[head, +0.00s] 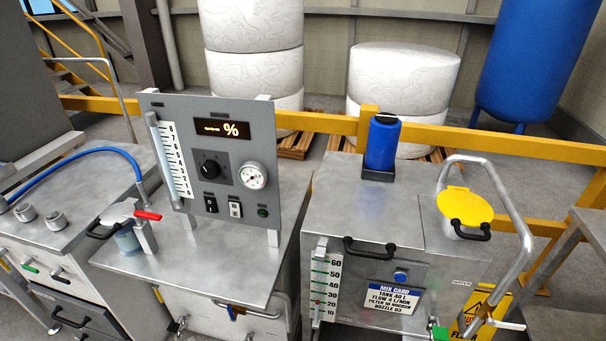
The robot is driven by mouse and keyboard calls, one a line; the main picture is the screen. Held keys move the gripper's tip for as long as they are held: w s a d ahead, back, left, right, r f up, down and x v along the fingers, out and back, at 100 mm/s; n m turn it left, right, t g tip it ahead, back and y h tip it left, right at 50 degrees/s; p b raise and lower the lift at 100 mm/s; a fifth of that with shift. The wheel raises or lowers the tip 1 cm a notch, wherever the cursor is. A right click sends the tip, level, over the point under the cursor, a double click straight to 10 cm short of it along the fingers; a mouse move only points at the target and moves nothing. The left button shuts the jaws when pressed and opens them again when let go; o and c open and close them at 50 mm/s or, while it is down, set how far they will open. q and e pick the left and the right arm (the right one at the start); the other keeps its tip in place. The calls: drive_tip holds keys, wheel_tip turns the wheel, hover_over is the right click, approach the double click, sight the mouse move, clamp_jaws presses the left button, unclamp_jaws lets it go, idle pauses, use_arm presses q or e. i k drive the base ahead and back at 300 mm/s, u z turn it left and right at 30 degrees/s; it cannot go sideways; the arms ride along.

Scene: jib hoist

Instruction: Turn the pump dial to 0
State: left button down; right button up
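The pump dial (211,168) is a round black knob on a dark square plate, in the middle of the upright grey control panel (160,103). A pale mark shows on the knob, but the picture is too small to read its setting. A round white gauge (253,176) is to the right of the dial. Neither of my grippers is in view, and nothing touches the dial.
A red-handled valve (147,215) stands at the left front of the panel's steel bench (200,268). A steel tank (372,215) with a blue bottle (382,145) and a yellow lid (464,206) stands to the right. A yellow rail (320,123) runs behind.

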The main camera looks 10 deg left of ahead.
sight(210, 169)
drive_tip(key=u, duration=1.2)
drive_tip(key=k, duration=0.15)
drive_tip(key=u, duration=0.05)
